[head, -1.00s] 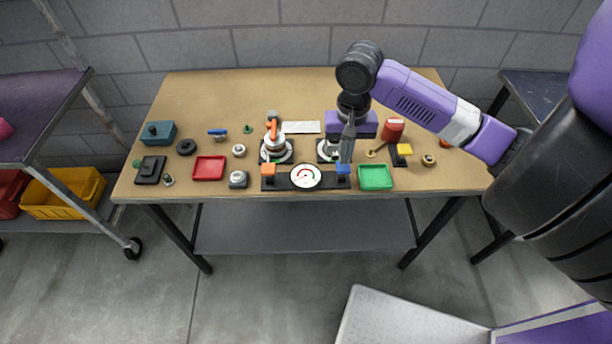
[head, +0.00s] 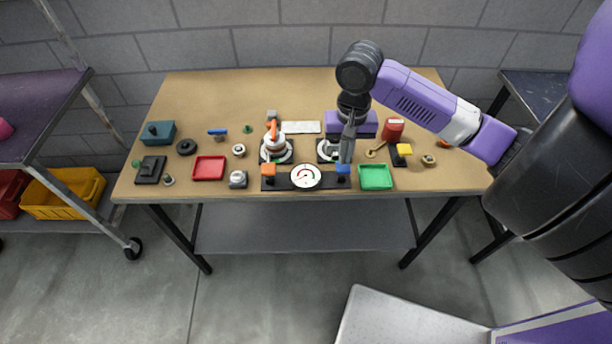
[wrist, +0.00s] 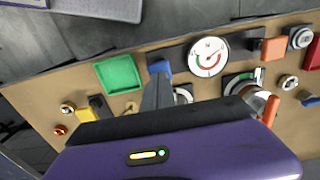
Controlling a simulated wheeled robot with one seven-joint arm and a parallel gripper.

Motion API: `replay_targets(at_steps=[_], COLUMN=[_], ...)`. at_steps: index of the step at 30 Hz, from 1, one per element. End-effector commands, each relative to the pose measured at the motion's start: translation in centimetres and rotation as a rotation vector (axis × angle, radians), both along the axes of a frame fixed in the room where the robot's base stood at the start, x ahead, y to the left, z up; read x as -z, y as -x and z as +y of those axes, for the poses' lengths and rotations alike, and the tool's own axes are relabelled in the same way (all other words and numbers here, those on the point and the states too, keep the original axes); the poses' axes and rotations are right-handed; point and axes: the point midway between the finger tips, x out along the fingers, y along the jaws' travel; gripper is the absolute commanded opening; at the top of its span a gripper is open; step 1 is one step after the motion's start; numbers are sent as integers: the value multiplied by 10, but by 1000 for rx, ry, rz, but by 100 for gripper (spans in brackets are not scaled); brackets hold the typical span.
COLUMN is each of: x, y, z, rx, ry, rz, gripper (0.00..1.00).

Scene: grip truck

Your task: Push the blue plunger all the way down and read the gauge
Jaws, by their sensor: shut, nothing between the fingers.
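The blue plunger (head: 342,169) stands at the right end of a black base strip (head: 326,184) near the table's front edge. It also shows in the wrist view (wrist: 160,66). The round white gauge (head: 306,176) sits on the strip just left of it, with red and green arcs; it is larger in the wrist view (wrist: 208,57), but its needle is too small to read surely. My gripper (head: 346,158) is shut and empty, pointing down, its tips at the blue plunger. Whether they touch it I cannot tell. The fingers (wrist: 159,82) partly hide the plunger in the wrist view.
An orange block (head: 268,169) stands at the strip's left end. A green tray (head: 375,187) is close on the right, a yellow block (head: 404,149) beyond it. A round valve with an orange handle (head: 273,137) stands behind the gauge. A red tray (head: 209,178) lies left.

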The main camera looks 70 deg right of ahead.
Motion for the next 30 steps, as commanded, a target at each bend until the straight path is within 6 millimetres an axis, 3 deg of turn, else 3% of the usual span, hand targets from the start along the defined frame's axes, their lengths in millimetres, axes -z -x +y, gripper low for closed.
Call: replay_targets(at_steps=[30], x=[36], y=[0], z=[0], rx=[0], ry=[-1], rz=[0], gripper=[0])
